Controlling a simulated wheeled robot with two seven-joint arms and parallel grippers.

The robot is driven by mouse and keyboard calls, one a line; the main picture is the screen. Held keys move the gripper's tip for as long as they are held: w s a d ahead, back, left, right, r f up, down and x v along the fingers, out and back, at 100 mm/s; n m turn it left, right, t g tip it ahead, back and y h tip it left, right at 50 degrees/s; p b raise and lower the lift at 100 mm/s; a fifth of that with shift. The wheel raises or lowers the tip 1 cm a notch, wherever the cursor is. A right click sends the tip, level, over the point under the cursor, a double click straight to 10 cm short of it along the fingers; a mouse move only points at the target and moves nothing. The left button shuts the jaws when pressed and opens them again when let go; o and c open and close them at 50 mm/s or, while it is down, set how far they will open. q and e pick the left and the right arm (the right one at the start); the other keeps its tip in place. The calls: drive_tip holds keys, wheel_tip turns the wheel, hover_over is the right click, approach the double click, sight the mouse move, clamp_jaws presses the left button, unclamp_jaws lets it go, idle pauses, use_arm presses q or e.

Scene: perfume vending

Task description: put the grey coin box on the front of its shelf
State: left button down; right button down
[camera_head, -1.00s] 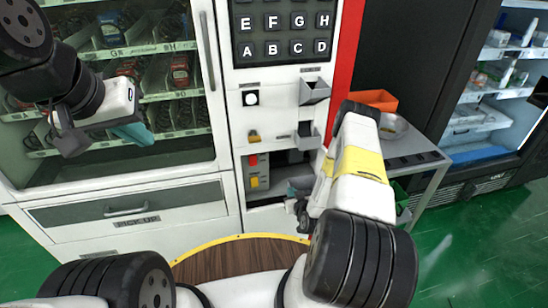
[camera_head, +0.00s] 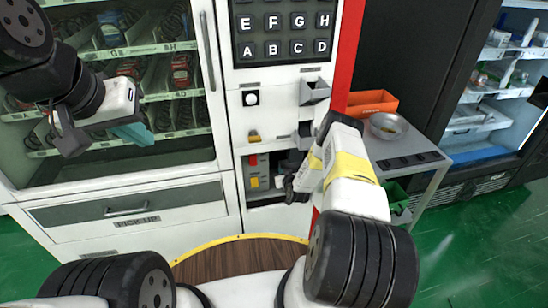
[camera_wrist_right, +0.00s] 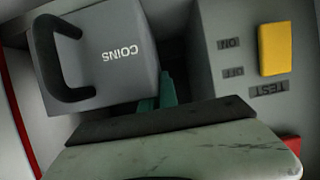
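The grey coin box, with COINS lettering and a black handle, fills the upper left of the right wrist view (camera_wrist_right: 125,45). My right gripper (camera_wrist_right: 158,98) is just below and right of it there. Its two teal fingertips are close together with nothing seen between them, and whether they touch the box cannot be told. In the head view my right gripper (camera_head: 292,190) is in front of the low open compartment (camera_head: 268,190); its fingers are hidden. My left gripper (camera_head: 130,132) hangs before the glass at the left, away from the box; its finger gap is unclear.
A grey switch panel (camera_wrist_right: 225,35) with a yellow switch (camera_wrist_right: 275,48) stands right of the coin box. A side table (camera_head: 425,170) carries an orange bin (camera_head: 372,102) and a metal bowl (camera_head: 388,126). A wooden round top (camera_head: 235,260) lies in front.

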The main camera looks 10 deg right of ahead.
drive_tip(key=shift+f, duration=0.25)
drive_tip(key=shift+f, duration=0.1)
drive_tip(key=c, duration=1.6)
unclamp_jaws()
drive_tip(key=shift+c, duration=0.2)
drive_tip(key=v, duration=1.2)
